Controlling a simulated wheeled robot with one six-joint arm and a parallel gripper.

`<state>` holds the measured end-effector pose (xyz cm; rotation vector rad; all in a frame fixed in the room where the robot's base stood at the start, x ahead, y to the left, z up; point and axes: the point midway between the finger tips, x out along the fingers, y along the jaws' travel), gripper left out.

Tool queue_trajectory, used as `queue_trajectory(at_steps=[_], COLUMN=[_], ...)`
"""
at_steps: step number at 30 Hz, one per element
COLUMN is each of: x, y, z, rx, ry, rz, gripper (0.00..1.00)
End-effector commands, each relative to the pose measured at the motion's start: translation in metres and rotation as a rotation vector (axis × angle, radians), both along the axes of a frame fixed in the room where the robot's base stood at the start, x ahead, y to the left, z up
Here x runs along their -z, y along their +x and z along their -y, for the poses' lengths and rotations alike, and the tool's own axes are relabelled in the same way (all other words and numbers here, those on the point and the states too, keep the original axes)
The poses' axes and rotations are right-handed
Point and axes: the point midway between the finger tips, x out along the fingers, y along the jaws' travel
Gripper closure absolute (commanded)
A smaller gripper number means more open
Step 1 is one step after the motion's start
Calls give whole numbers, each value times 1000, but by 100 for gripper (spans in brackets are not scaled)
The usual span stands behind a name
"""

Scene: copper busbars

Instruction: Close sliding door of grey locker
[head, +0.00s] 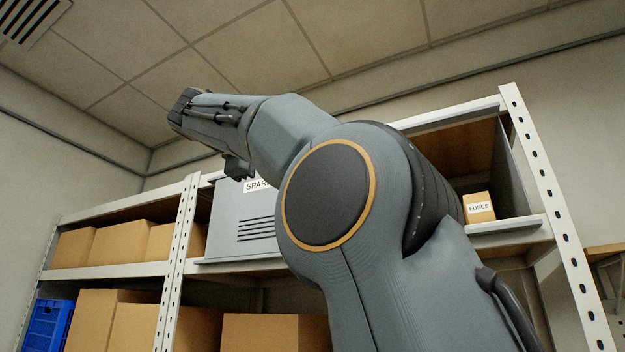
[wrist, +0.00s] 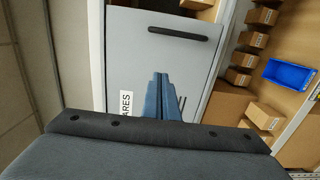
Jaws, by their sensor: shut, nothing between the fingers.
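The grey locker (head: 513,170) stands on the upper shelf. Its grey sliding door (head: 232,215), with a SPARES label and dark slots, covers the left part. The right part is open, showing a brown interior and a small FUSES box (head: 479,207). My arm hides the middle of the locker. In the wrist view the door (wrist: 140,60) shows a long black handle (wrist: 177,33) and part of the label. My gripper (wrist: 160,76) is shut and empty in front of the door, apart from the handle; whether it touches the door I cannot tell. Its fingertips are not clear in the head view.
A white slotted shelf post (head: 180,255) stands left of the locker, another (head: 560,220) right of it. Cardboard boxes (head: 120,243) fill the shelf to the left and the one below. A blue crate (head: 47,325) sits lower left, also in the wrist view (wrist: 289,74).

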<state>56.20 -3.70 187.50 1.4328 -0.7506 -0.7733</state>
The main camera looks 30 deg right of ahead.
Motion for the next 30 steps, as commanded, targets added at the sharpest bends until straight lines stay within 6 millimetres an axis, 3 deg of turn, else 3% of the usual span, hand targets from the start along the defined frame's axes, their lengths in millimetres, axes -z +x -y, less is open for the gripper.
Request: queue_trajectory(at_steps=[5, 20, 30], x=[-13, -13, -11], y=[-4, 46, 22], z=[10, 89, 112], rx=[17, 19, 14], ry=[-7, -6, -5], rz=[15, 12, 14], gripper=[100, 100, 100])
